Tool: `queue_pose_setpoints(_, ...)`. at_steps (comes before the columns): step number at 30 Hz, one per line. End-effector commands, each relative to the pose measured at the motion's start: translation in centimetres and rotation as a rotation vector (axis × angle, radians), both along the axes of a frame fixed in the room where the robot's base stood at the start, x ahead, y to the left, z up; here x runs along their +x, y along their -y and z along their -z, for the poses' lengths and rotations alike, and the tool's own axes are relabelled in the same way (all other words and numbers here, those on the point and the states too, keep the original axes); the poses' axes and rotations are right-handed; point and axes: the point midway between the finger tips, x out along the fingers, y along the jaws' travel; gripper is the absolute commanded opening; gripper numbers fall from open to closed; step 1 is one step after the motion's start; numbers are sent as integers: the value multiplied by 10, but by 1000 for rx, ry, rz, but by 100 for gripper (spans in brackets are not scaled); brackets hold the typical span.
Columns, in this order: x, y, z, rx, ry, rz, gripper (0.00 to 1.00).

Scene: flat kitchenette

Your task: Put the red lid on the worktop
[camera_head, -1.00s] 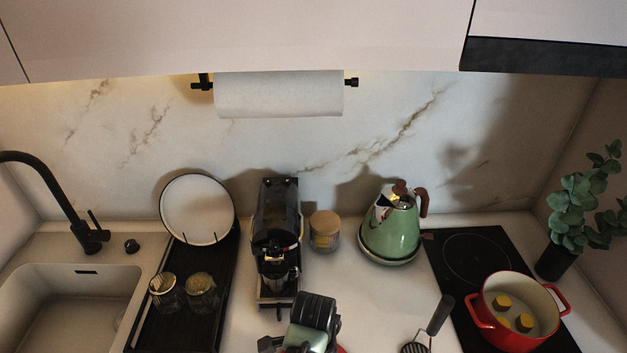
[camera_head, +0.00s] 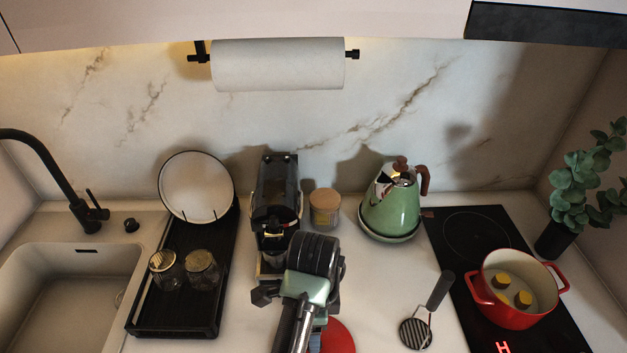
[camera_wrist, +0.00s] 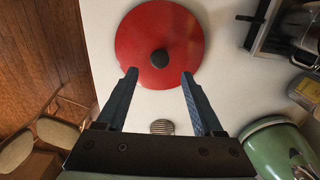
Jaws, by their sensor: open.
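The red lid (camera_head: 340,338) lies at the bottom centre of the head view, partly hidden by my arm. It appears to rest flat on the white worktop (camera_head: 378,285). In the wrist view the round red lid (camera_wrist: 150,28) shows whole, with its dark knob (camera_wrist: 159,58) near the middle. My gripper (camera_wrist: 159,74) is open and empty. Its two fingertips are apart, on either side of and just short of the knob in the picture. I cannot tell how high they are above the lid.
A red pot (camera_head: 510,310) holding yellow-topped things stands on the black hob (camera_head: 465,245). A masher (camera_head: 416,333) lies left of it. Behind are a green kettle (camera_head: 390,210), a jar (camera_head: 325,209) and a coffee machine (camera_head: 275,200). A black drainer tray (camera_head: 175,328) is left.

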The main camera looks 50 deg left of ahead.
Motion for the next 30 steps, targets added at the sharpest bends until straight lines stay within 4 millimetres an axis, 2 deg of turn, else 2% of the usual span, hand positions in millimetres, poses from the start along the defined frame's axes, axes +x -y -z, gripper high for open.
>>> queue_pose_setpoints(1,1,-1,-14,2,3,0,69)
queue_pose_setpoints(3,0,0,-28,-2,-1,-1,69)
queue_pose_setpoints(6,0,0,-35,-2,-2,-1,69)
queue_pose_setpoints(20,4,0,-42,8,14,-4,69)
queue_pose_setpoints(23,32,0,-60,67,113,-27,69)
queue_pose_setpoints(26,86,5,-106,158,338,-84,69)
queue_pose_setpoints(27,111,12,-133,187,459,-112,69)
queue_pose_setpoints(29,146,27,-181,208,659,-158,69)
queue_pose_setpoints(30,166,39,-216,206,796,-188,69)
